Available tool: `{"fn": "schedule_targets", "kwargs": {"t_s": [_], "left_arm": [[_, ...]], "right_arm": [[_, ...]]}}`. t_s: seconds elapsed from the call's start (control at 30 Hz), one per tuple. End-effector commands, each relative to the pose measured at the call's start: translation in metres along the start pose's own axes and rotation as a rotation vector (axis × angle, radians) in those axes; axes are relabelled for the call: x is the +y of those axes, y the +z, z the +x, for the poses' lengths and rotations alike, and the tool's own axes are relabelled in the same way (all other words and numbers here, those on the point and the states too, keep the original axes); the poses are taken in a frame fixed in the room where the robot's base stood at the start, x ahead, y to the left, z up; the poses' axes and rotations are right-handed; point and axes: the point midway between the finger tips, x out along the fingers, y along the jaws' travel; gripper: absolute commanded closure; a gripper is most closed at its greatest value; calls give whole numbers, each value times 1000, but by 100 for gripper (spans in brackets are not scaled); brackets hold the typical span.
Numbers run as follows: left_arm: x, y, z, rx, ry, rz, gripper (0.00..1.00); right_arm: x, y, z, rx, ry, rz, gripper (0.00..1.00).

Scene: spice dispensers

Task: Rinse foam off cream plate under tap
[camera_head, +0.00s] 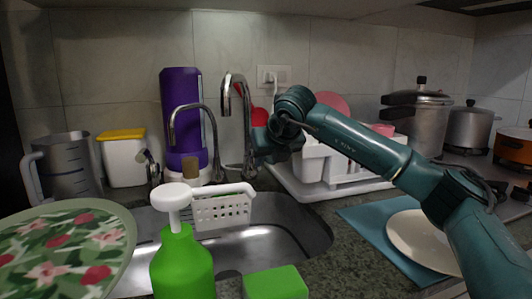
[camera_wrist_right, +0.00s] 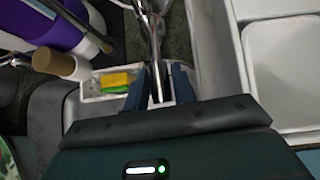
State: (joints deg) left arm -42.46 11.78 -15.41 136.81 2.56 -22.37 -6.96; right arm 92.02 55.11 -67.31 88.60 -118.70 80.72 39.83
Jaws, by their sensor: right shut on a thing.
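The tap (camera_head: 249,115) is a chrome gooseneck behind the sink (camera_head: 265,245). My right gripper (camera_head: 262,148) reaches across from the right and is at the tap. In the right wrist view, its two fingers (camera_wrist_right: 158,84) are shut on the chrome metal of the tap (camera_wrist_right: 153,35). Whether this is the lever or the body is hard to tell. The cream plate (camera_head: 422,238) lies on a blue mat (camera_head: 375,222) at the right, partly hidden by my right arm. No foam can be made out on it. My left gripper is not in view.
A white basket (camera_head: 222,211) hangs in the sink; the wrist view shows a yellow sponge (camera_wrist_right: 115,79) in it. A green soap bottle (camera_head: 182,265), green block (camera_head: 275,283) and floral plate (camera_head: 65,250) are in front. A dish rack (camera_head: 325,188) stands behind the mat.

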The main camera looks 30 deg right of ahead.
Motion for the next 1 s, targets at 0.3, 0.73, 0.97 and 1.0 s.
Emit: {"fn": "schedule_targets", "kwargs": {"t_s": [0.3, 0.73, 0.97, 1.0], "left_arm": [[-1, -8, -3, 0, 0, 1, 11], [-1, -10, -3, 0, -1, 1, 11], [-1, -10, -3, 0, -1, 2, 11], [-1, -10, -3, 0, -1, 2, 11]], "right_arm": [[0, 9, -6, -2, 1, 0, 86], [0, 13, -8, -4, 1, 0, 69], [0, 12, -8, -1, 0, 0, 50], [0, 12, -8, -1, 0, 0, 47]]}}
